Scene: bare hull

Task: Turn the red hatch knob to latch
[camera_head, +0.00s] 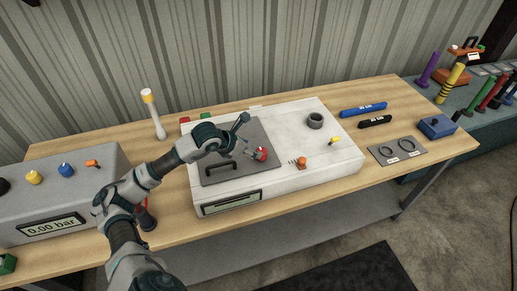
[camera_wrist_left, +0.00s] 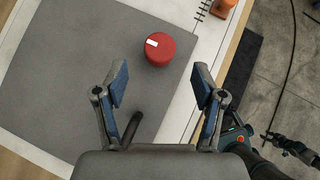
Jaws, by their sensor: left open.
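The red hatch knob (camera_head: 261,154) sits at the right edge of the grey hatch plate (camera_head: 240,174) on a white box. In the left wrist view the knob (camera_wrist_left: 168,53) is round, with a white mark on its upper left. My left gripper (camera_head: 249,137) is above the hatch beside the knob. In the left wrist view my left gripper (camera_wrist_left: 160,84) is open and empty, its two fingers apart, and the knob shows beyond the fingertips, between their lines. I cannot tell whether anything touches. A part like my right gripper shows at the right edge there, its jaws unclear.
A black handle (camera_head: 222,168) lies on the hatch plate. An orange knob (camera_head: 301,162), a yellow switch (camera_head: 334,141) and a dark ring (camera_head: 315,120) are on the white box (camera_head: 320,180). A grey gauge box (camera_head: 60,195) stands left. A white post (camera_head: 154,115) rises behind my left arm.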

